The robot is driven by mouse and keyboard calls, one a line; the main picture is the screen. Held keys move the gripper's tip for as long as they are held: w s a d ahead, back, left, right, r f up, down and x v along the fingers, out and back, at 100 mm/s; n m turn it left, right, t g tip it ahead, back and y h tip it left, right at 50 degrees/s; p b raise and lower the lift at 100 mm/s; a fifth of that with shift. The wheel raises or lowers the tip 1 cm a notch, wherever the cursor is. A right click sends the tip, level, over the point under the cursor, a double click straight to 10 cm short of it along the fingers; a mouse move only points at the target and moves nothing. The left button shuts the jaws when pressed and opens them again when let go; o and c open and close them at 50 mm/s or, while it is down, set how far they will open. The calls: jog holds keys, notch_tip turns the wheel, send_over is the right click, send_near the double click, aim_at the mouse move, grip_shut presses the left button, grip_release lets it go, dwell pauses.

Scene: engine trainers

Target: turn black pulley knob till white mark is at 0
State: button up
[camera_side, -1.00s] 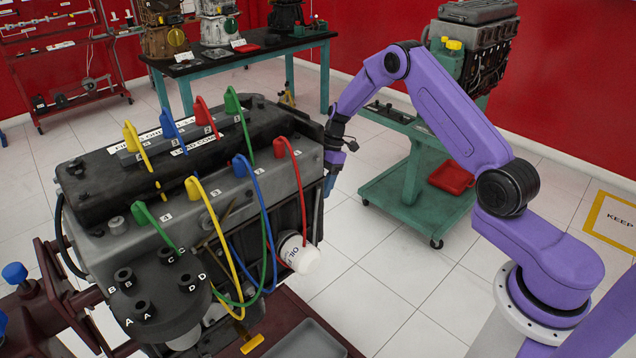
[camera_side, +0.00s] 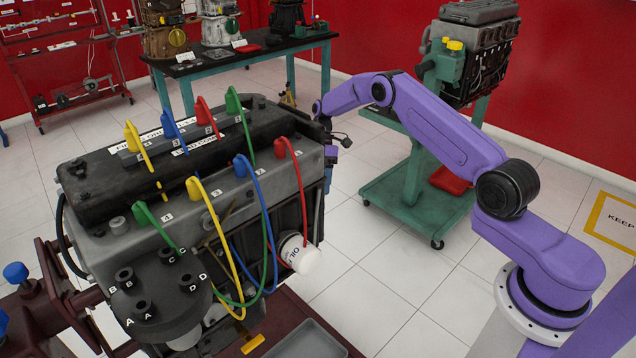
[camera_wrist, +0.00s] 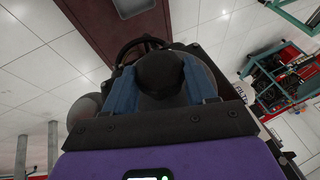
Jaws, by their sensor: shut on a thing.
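In the wrist view a round black knob (camera_wrist: 161,72) sits between the two blue fingers of my gripper (camera_wrist: 160,88), which are shut on it. A larger dark round pulley shows around and behind the knob. I cannot see the white mark or a 0 in any view. In the side view my wrist is at the far right end of the engine (camera_side: 215,205), and the engine hides the knob and my fingertips.
Coloured plug leads arch over the engine's top. A white oil filter (camera_side: 299,254) sticks out on its near side. A green cart (camera_side: 410,195) with another engine stands behind my arm. White tiled floor lies open between engine and cart.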

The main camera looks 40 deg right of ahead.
jog(key=shift+w+a+g, duration=0.1)
jog(key=shift+w+g, duration=0.05)
jog(key=shift+g, duration=0.35)
jog(key=o, duration=1)
jog(key=shift+o, duration=0.2)
jog(key=shift+r, duration=0.1)
notch_tip(320, 180, up, 11)
jog(key=w+d, duration=0.1)
jog(key=d, duration=0.1)
jog(key=shift+w, duration=0.35)
